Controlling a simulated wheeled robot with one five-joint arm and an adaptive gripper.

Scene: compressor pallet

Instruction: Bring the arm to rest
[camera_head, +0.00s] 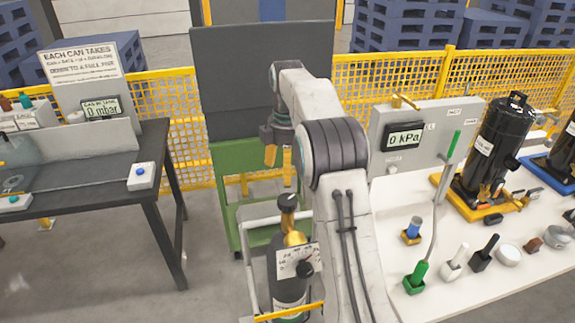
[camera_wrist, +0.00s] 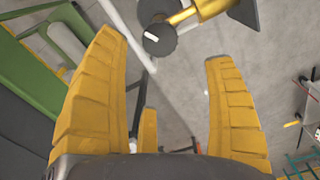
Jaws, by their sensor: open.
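My gripper (camera_head: 280,160) hangs from my arm in the middle of the head view, pointing down. In the wrist view its yellow fingers (camera_wrist: 165,90) stand wide apart with nothing between them but grey floor. Below it in the head view stands a dark gas cylinder (camera_head: 290,285) with a brass valve and a black knob, in a white-framed cart. The brass valve (camera_wrist: 190,12) also shows at the top of the wrist view, beyond the fingers and apart from them.
A green cart (camera_head: 228,160) with a dark upright panel stands behind my gripper. At right, a white bench (camera_head: 455,295) carries a 0 kPa gauge box (camera_head: 405,140), a black compressor (camera_head: 492,150) and several small tools. A dark table (camera_head: 100,165) stands at left.

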